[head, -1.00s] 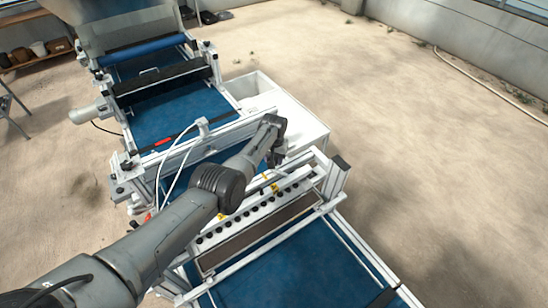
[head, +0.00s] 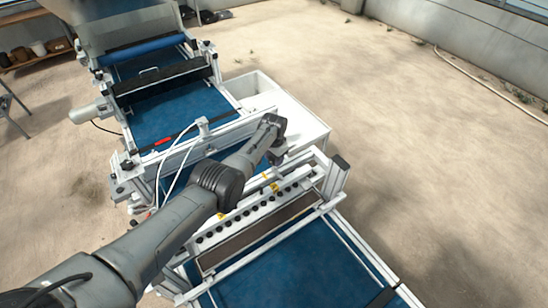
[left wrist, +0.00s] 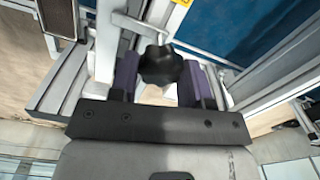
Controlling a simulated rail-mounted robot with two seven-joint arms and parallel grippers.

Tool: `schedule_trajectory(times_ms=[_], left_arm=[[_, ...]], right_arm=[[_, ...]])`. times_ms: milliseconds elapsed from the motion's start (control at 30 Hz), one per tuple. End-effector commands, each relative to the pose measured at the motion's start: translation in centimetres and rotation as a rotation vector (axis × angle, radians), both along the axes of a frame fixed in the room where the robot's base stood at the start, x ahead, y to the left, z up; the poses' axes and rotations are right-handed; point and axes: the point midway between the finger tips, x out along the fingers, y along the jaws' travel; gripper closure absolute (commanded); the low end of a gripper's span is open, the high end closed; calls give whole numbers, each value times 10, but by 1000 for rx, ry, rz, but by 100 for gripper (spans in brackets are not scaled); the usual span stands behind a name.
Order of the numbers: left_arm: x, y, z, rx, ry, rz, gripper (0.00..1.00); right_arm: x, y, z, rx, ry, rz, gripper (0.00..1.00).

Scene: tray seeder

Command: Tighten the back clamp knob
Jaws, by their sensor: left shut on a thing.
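The back clamp knob is a black, lobed knob (left wrist: 160,65) in the left wrist view, beside a pale metal bracket. My left gripper (left wrist: 158,78) has its two purple-padded fingers on either side of the knob and is shut on it. In the head view my left gripper (head: 277,158) is small and partly hidden behind my own wrist, at the back right of the seeder's white frame. The knob itself is hidden there. My right gripper is in neither current view.
A white seeder bar (head: 262,212) with a row of black fittings lies just in front of my left wrist. The blue belt (head: 285,272) runs below it. A white bin (head: 300,122) stands behind. Open concrete floor (head: 440,170) lies to the right.

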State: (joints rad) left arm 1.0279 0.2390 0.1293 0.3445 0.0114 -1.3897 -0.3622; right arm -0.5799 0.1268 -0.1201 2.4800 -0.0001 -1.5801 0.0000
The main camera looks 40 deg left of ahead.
Motion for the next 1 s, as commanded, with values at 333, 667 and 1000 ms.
schedule_trajectory(times_ms=[333, 667, 1000], left_arm=[[1, 0, 2, 0, 0, -5, 80], [0, 0, 1, 0, 0, -3, 31], [1, 0, 12, 1, -2, -3, 31]], right_arm=[[0, 2, 0, 5, 0, -4, 56], [0, 3, 0, 11, 1, -7, 56], [0, 3, 8, 9, 0, -6, 56]])
